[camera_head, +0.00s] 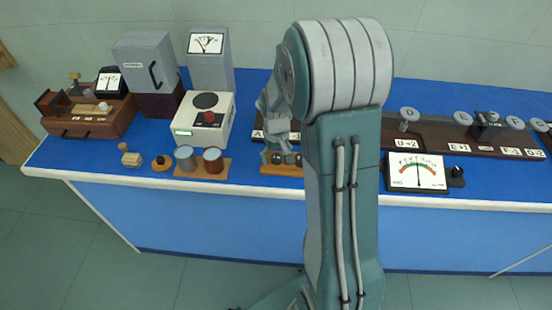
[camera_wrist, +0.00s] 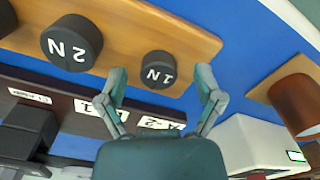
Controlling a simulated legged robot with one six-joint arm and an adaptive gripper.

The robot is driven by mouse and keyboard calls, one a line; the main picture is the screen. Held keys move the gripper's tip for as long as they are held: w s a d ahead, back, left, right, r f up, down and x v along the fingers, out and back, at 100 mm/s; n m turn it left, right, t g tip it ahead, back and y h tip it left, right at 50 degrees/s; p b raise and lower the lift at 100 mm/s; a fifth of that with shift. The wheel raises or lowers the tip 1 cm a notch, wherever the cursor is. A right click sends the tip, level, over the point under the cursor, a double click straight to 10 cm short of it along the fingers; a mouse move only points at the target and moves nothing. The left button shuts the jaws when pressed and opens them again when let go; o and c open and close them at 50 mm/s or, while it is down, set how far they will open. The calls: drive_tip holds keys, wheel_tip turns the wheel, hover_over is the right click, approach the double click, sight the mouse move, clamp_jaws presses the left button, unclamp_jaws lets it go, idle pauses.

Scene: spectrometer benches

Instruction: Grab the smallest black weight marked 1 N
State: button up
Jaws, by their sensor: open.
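The black 1 N weight (camera_wrist: 159,71) is a small dark cylinder with a white "1 N" label. It stands at the end of a wooden board (camera_wrist: 175,24). The larger black 2 N weight (camera_wrist: 72,43) stands beside it, and part of another dark weight (camera_wrist: 6,18) shows at the left edge. My gripper (camera_wrist: 160,75) is open, with one finger on each side of the 1 N weight in the wrist view. Whether the fingers touch it cannot be told. In the head view my gripper (camera_head: 276,148) is over the board (camera_head: 283,170), hiding part of the weights.
Left of the board are a white device (camera_head: 205,120) and a wooden base with two cylinders (camera_head: 200,172). Behind the gripper lies a dark rail with white labels (camera_wrist: 85,108). A meter (camera_head: 418,172) stands right of my arm. Blue tabletop is free around the board's end.

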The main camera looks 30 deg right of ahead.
drive_tip(key=shift+d, duration=0.15)
clamp_jaws()
